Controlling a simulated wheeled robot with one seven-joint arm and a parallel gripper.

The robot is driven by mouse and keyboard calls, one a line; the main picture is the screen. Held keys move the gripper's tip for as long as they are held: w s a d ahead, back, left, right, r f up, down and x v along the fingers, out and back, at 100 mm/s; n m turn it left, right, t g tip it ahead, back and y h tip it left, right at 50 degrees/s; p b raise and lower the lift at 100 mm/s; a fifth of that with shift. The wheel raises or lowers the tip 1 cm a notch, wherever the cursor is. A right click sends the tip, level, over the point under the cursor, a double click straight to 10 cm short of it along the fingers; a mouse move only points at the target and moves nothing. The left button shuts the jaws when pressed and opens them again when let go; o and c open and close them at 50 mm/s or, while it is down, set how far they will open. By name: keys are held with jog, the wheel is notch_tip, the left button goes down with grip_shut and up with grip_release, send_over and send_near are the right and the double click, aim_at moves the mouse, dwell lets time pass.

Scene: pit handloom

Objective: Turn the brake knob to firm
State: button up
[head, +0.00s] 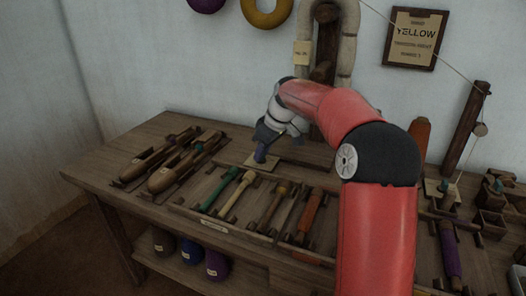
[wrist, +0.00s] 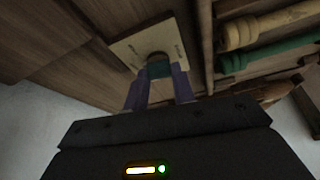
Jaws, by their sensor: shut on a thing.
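A small pale plate (wrist: 128,47) with dark lettering, too blurred to read, lies on the wooden bench. My gripper (wrist: 160,82) is shut on the knob, one purple-grey finger on each side. In the head view my gripper (head: 261,153) reaches down to the same plate (head: 250,162) at the back of the bench. The fingers hide the knob there. I cannot tell which setting the knob points to.
Wooden shuttles (head: 172,177) lie left of the plate. A rack with green (head: 221,188) and other coloured bobbins lies in front. A YELLOW sign (head: 415,38) hangs on the wall.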

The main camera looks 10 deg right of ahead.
jog(key=m, duration=0.2)
jog(key=m+t+h, duration=0.1)
jog(key=m, duration=0.2)
jog(key=shift+s+a+h, duration=0.1)
jog(key=shift+a+h, duration=0.1)
jog(key=shift+h, duration=0.1)
jog(key=shift+m+h+p, duration=0.5)
jog(key=shift+m+h, duration=0.4)
jog(key=shift+m, duration=1.5)
jog(key=o, duration=1)
jog(key=v, duration=0.7)
jog(key=shift+s+a+r, duration=0.1)
jog(key=shift+s+r, duration=0.15)
jog(key=shift+r, duration=0.1)
